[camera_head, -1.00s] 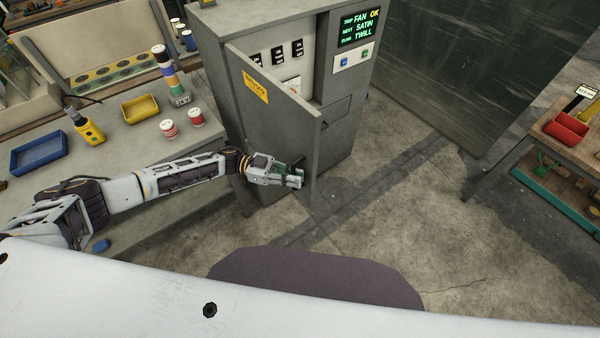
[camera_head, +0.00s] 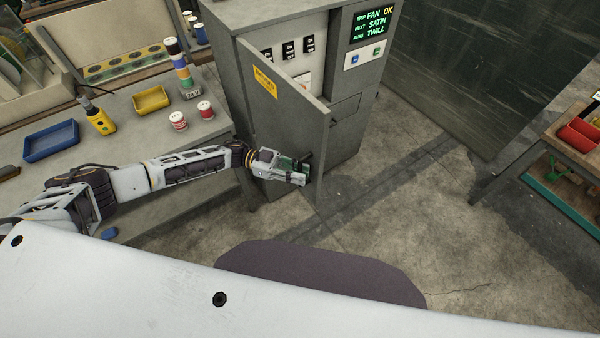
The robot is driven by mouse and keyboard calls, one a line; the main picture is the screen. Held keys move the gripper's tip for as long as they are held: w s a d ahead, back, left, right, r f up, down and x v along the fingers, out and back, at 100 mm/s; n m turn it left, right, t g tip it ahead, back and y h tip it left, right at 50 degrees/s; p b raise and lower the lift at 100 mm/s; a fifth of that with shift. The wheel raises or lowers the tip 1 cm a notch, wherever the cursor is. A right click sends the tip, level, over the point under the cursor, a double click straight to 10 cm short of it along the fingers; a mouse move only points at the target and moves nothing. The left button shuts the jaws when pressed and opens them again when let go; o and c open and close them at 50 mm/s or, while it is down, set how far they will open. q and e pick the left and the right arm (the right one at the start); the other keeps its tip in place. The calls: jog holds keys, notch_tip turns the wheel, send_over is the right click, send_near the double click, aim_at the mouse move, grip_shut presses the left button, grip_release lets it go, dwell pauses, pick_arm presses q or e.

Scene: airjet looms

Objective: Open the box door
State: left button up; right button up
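The grey box (camera_head: 228,62) stands upright at the top middle of the head view. Its door (camera_head: 276,118), with a yellow label, is swung partly open and shows a panel with black switches behind it. A dark handle (camera_head: 308,158) is near the door's free edge. My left gripper (camera_head: 300,174) is at the handle, in front of the door's lower part. The fingers and handle overlap in the view, so I cannot tell whether they grip it. My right gripper is not in view.
A workbench (camera_head: 125,110) on the left holds a blue tray (camera_head: 52,142), a yellow tray (camera_head: 151,98), a yellow tool (camera_head: 100,120) and thread spools (camera_head: 205,109). Another table (camera_head: 560,140) with a red bin stands at the right. The floor (camera_head: 410,200) between is clear.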

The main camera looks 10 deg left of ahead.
pick_arm(q)
jog(key=w+a, duration=0.2)
jog(key=a, duration=0.9)
jog(key=shift+a, duration=0.2)
dwell(0.4)
